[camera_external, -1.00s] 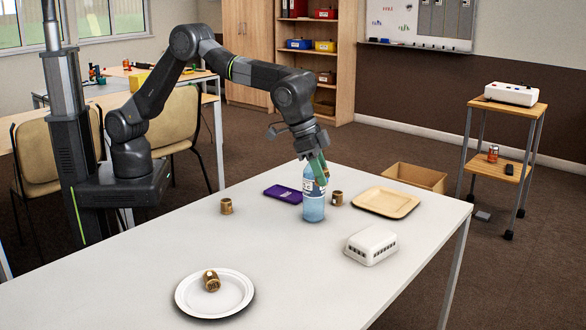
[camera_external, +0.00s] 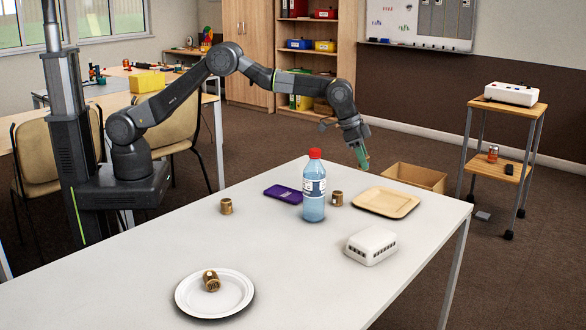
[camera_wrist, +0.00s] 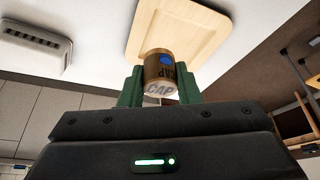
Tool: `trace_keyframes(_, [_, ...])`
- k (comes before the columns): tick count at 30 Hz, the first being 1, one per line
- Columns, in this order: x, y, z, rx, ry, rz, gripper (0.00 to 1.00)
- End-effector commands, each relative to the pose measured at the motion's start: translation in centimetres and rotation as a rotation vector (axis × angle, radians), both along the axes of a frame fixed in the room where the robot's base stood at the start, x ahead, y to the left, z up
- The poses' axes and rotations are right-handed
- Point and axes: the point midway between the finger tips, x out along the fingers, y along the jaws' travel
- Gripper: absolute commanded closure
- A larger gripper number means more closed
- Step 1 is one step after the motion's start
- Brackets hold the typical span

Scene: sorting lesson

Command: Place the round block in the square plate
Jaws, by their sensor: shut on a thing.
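My gripper (camera_external: 362,160) hangs above the far edge of the white table, up and left of the square plate (camera_external: 387,203), a light wooden tray. In the wrist view, the green fingers of my gripper (camera_wrist: 160,86) are shut on a gold-brown round block (camera_wrist: 158,66) with a blue dot and the letters "CAP". The block cannot be made out in the external view. The square plate (camera_wrist: 205,30) lies beyond the held block in the wrist view, and its visible surface is bare.
A blue bottle with a red cap (camera_external: 314,186) stands near the plate. Brown round blocks stand on the table (camera_external: 226,206), (camera_external: 337,199), and another (camera_external: 211,281) lies on a round white plate (camera_external: 240,305). A white box (camera_external: 371,246) and a purple phone (camera_external: 283,194) lie nearby.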

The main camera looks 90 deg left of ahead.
Motion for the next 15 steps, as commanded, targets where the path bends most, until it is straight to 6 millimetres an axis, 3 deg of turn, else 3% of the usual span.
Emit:
trace_keyframes(9, [0.0, 0.0, -5.5, 0.000, 0.002, 0.001, 0.92])
trace_keyframes(15, [0.0, 0.0, -7.2, -0.001, -0.002, 0.001, 0.92])
